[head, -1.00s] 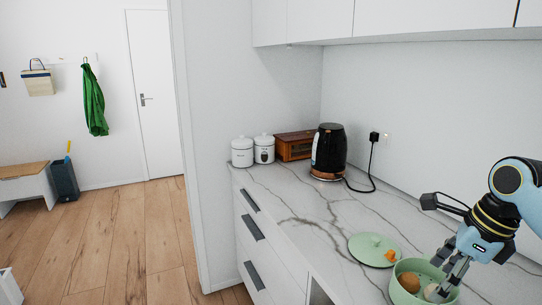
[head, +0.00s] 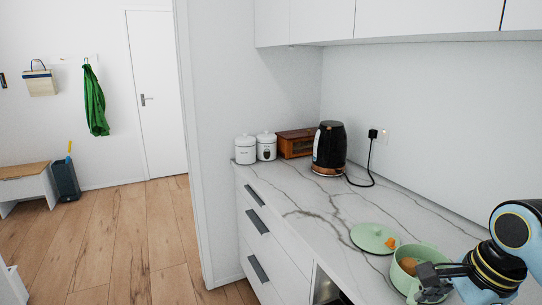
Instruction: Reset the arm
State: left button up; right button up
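My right arm comes in at the lower right. A dark part of the arm's end covers some of the pot's front. The light green pot (head: 397,276) stands open on the counter with a brown round item (head: 408,265) inside; the rest of its inside is hidden. My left gripper is not in view.
A black kettle (head: 329,146), a wooden box (head: 295,143) and two white canisters (head: 245,150) stand at the back. The middle counter is clear; cabinets (head: 420,18) hang above.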

jog(key=s+a+r+n+t+h, duration=0.1)
jog(key=s+r+n, duration=0.1)
jog(key=s+n, duration=0.75)
jog(key=s+a+r+n+t+h, duration=0.1)
jog(key=s+a+n, duration=0.1)
jog(key=s+n, duration=0.7)
notch_tip(320, 180, down, 38)
jog(key=s+d+g+b, duration=0.1)
jog(key=d+g+b, duration=0.15)
jog(key=b, duration=0.85)
jog(key=s+f+b, duration=0.4)
jog(key=s+f, duration=0.5)
jog(key=f, duration=0.3)
jog(key=s+d+f+b, duration=0.1)
jog(key=s+f+b, duration=0.4)
jog(key=s+f, duration=0.4)
notch_tip(320, 180, down, 3)
jog(key=shift+s+f+g, duration=0.1)
jog(key=shift+s+g, duration=0.2)
jog(key=shift+g, duration=0.05)
